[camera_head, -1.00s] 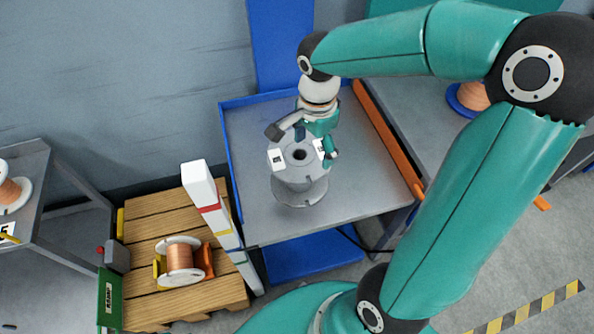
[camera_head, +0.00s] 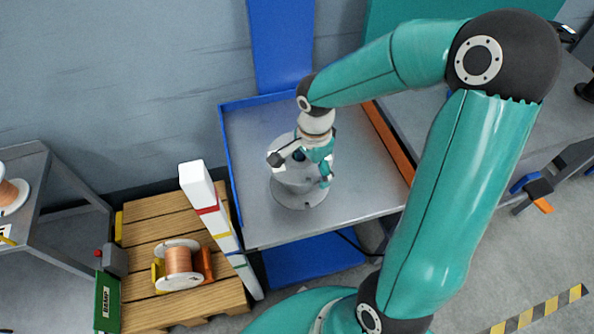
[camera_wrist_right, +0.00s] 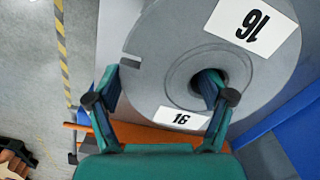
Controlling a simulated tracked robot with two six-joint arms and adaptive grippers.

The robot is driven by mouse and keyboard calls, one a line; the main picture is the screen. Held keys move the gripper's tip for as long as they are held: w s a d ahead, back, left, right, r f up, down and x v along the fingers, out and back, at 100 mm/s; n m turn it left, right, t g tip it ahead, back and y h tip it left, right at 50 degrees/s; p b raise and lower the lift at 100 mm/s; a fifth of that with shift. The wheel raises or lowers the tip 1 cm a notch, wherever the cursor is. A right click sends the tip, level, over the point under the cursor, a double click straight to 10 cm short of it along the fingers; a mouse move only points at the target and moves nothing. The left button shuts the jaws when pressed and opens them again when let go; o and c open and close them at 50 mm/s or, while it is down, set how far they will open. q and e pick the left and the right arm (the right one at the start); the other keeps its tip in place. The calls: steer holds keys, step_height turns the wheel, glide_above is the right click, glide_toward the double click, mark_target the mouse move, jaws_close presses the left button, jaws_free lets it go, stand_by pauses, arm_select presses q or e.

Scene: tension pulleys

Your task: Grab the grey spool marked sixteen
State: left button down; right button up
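The grey spool (camera_head: 297,189) stands upright on the grey, blue-edged table (camera_head: 250,215). In the right wrist view the spool (camera_wrist_right: 175,45) fills the upper middle, with two white labels reading 16 on its top flange. My right gripper (camera_head: 299,170) is over the spool, hiding part of its top. In the right wrist view my right gripper (camera_wrist_right: 160,88) is open, its fingers spread. One finger reaches into the centre hole and the other is beside the outer rim. I cannot tell whether either finger touches. My left gripper is not in view.
A white post (camera_head: 197,182) with coloured bands stands left of the table. A copper spool (camera_head: 179,264) sits on a wooden pallet (camera_head: 152,226). Another copper spool (camera_head: 10,190) is on the left bench. An orange bar (camera_head: 392,140) edges the table's right side.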

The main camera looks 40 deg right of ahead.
jaws_close()
steer(key=shift+r, duration=0.1)
